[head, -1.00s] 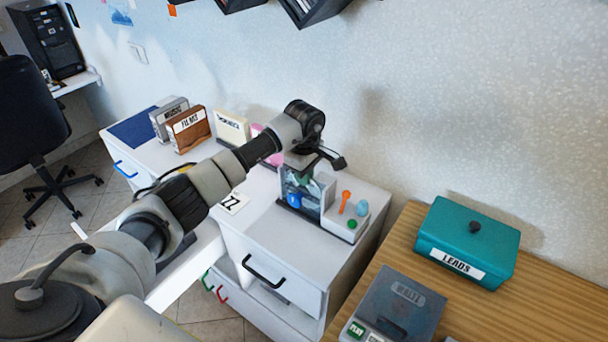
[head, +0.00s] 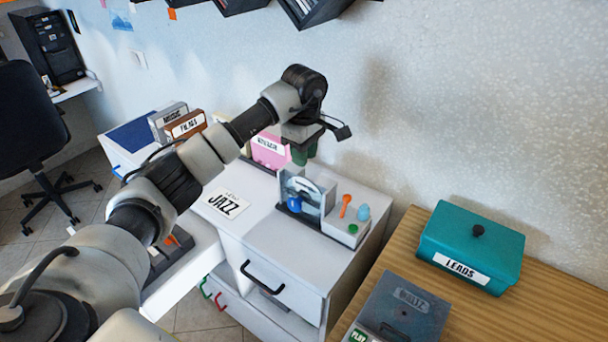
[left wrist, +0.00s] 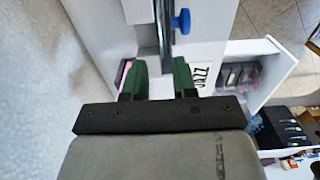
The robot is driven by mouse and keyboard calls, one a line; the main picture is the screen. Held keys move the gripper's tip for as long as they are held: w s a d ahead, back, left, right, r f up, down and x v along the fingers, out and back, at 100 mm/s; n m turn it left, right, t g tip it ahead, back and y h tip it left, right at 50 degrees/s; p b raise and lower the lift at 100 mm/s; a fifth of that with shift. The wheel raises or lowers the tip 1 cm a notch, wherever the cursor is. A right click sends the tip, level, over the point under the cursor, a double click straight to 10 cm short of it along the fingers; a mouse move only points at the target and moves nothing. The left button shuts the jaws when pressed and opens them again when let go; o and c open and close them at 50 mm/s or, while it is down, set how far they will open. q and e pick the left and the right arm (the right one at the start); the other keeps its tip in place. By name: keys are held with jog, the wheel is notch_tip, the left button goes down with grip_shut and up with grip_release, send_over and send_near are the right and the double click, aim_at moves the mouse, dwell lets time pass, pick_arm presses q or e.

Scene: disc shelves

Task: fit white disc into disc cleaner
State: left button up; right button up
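The disc cleaner (head: 345,228) stands on top of the white drawer cabinet, with a blue knob, an orange-red piece and a green button. A pale round disc (head: 308,187), seemingly the white disc, stands upright in its slot, partly hidden by the cleaner's front. My left gripper (head: 303,153) is above the cleaner, pointing down, with its green fingers clear of the disc. In the left wrist view the left gripper (left wrist: 160,75) has its fingers apart with nothing held between them. The cleaner's blue knob (left wrist: 181,22) shows just beyond them. My right gripper is not in view.
A card marked JAZZ (head: 227,203) lies on the cabinet top to the left. A pink case (head: 268,150) and cases marked MUSIC and FILMS (head: 186,124) stand behind.

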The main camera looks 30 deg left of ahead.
pick_arm(q)
jog(key=shift+r, duration=2.05)
